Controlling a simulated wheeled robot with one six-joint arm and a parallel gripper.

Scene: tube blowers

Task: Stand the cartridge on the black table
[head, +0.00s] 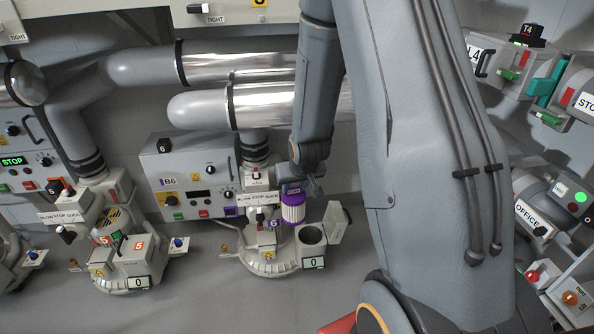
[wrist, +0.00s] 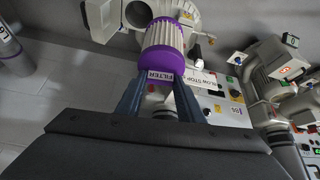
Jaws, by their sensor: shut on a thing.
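The cartridge (head: 293,208) is a white pleated cylinder with purple ends. In the head view it hangs about upright below my gripper (head: 297,186), just left of an open round port (head: 313,236). In the wrist view the cartridge (wrist: 164,36) lies between the fingertips of my gripper (wrist: 156,84), with a FILTER label on its near purple end. My gripper is shut on it. No black table can be made out in either view.
The port's hinged lid (head: 336,222) stands open on the right. Blower station 6 has a grey control box (head: 190,178) behind it. Station 5 (head: 122,262) stands to the left. Large pipes (head: 245,105) run above. Grey floor is clear in front.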

